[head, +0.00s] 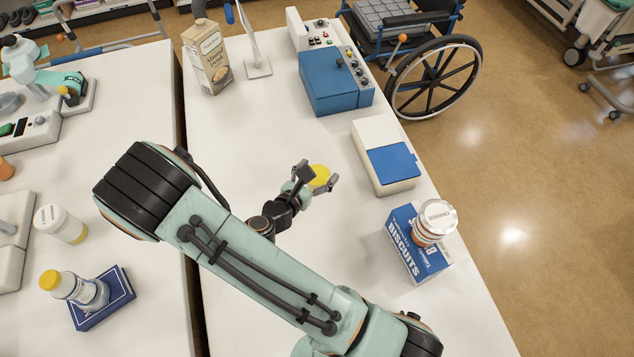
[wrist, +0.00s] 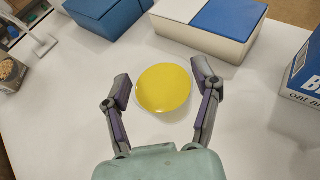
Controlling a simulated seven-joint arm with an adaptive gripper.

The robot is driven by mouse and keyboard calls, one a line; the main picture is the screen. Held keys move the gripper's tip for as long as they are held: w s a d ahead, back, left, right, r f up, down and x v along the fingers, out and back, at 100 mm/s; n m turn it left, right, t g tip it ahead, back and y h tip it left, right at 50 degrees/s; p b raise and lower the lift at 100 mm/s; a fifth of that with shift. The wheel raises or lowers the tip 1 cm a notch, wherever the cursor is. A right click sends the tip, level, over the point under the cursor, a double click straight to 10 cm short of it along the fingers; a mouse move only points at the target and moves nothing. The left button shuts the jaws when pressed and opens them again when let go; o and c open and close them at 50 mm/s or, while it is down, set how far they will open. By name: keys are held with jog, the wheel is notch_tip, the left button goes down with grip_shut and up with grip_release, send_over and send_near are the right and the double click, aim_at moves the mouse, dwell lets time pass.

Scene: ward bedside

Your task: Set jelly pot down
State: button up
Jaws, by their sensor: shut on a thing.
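The jelly pot (head: 320,177) has a yellow round top, and in the wrist view (wrist: 164,88) a thin pale rim shows around it. My gripper (head: 317,178) is shut on it, with one finger on each side; the fingers also flank it in the wrist view (wrist: 165,90). The pot is over the white table (head: 345,240), around its middle. I cannot tell whether its base touches the tabletop.
A drink carton (head: 207,60) and a blue device (head: 335,82) stand farther back. Tabletop around the pot is clear.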

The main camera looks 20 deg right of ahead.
notch_tip(320, 180, up, 2)
jog(key=shift+r, duration=0.15)
jog(key=f+n+y, duration=0.1)
jog(key=f, duration=0.1)
jog(key=w+a+f+n+t+y, duration=0.1)
jog(key=f, duration=0.1)
jog(key=w+f+n+t+y, duration=0.1)
jog(key=f, duration=0.2)
jog(key=shift+w+a, duration=0.2)
jog(key=shift+a, duration=0.2)
jog(key=w+a+n+t+y, duration=0.1)
jog(key=y, duration=0.1)
jog(key=w+a+f+n+y, duration=0.1)
jog(key=w+a+n, duration=0.1)
jog(key=shift+a+n+t+y, duration=0.25)
jog(key=shift+n+t+y, duration=0.05)
jog(key=shift+t+y, duration=0.1)
jog(key=w+a+r+n+y, duration=0.7)
jog(key=a+r+y, duration=0.1)
jog(key=a+r, duration=0.25)
jog(key=shift+g, duration=0.4)
jog(key=f+x, duration=0.1)
jog(key=x, duration=0.4)
jog(key=d+f+x, duration=0.1)
jog(key=x, duration=0.4)
jog(key=s+f+x, duration=0.1)
jog(key=x, duration=0.4)
jog(key=shift+w+d+f, duration=0.1)
jog(key=shift+w+f, duration=0.25)
jog(key=shift+f, duration=1.4)
